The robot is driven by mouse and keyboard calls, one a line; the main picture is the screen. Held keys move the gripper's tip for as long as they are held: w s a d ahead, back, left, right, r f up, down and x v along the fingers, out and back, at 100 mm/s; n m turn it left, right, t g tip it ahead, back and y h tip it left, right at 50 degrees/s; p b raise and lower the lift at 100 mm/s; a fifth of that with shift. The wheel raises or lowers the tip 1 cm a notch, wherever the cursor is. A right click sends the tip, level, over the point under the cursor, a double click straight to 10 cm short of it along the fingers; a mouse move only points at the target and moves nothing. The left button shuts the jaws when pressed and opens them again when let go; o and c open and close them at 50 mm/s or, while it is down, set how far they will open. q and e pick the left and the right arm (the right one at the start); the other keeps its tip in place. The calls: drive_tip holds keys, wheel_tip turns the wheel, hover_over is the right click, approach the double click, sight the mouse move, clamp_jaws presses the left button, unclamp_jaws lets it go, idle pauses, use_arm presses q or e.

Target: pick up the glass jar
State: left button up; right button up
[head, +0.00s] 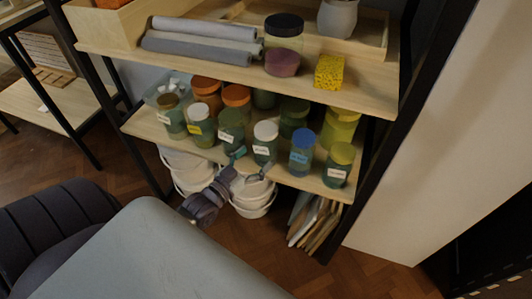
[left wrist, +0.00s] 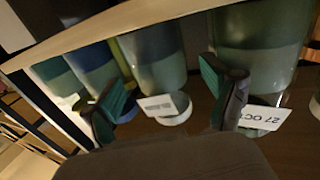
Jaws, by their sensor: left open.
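Several glass jars with coloured lids and white labels stand on the middle shelf. A white-lidded glass jar (head: 265,143) stands upright at its front edge; in the left wrist view this jar (left wrist: 157,65) appears upside down. My left gripper (head: 252,165) is open and empty, just in front of and below this jar. In the left wrist view, the jar shows between the two fingers of the gripper (left wrist: 165,100). I cannot tell whether the fingers touch it. My right gripper is not in view.
A blue-lidded jar (head: 302,152) and a green-lidded jar (head: 231,128) stand close on either side. The middle shelf (head: 142,127) is crowded. The upper shelf (head: 215,73) hangs over the jars. White buckets (head: 252,208) stand below.

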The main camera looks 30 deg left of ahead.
sight(266, 148)
use_arm(q)
drive_tip(key=w, duration=0.3)
drive_tip(key=w+b, duration=0.1)
drive_tip(key=w, duration=0.1)
drive_tip(key=shift+w+d, duration=0.15)
drive_tip(key=shift+d, duration=0.2)
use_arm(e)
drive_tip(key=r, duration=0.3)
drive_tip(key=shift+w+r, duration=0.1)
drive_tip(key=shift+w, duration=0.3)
use_arm(q)
drive_tip(key=c, duration=1.6)
drive_tip(key=shift+r, duration=0.15)
